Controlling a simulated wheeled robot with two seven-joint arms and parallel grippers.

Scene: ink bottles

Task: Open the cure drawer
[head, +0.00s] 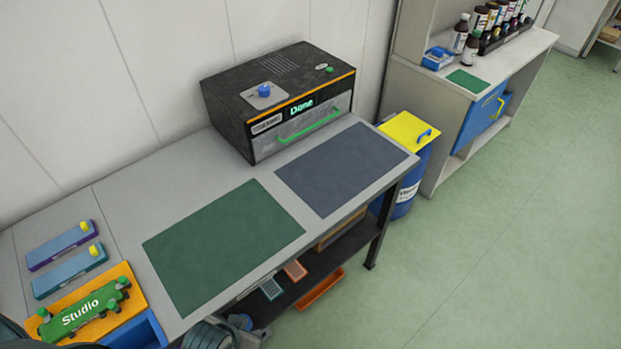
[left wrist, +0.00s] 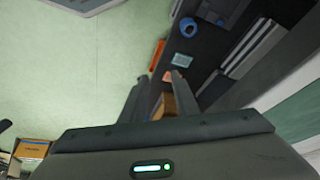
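The dark cure unit (head: 285,95) stands at the back of the grey bench, with a lit display reading "Done". Its grey front drawer (head: 300,129) looks shut and has a long green bar handle (head: 309,125). A blue knob (head: 264,90) and a green button (head: 329,69) are on top. In the left wrist view, my left gripper (left wrist: 158,78) has its two fingers apart with nothing held between them. It is low by the bench's front edge, away from the drawer, facing the floor and lower shelf. My right gripper is not in view.
A dark blue mat (head: 345,168) and a green mat (head: 222,245) lie bare on the bench. A green "Studio" squeegee (head: 84,309) rests on an orange block at lower left. A blue bin (head: 405,195) with a yellow lid stands right of the bench.

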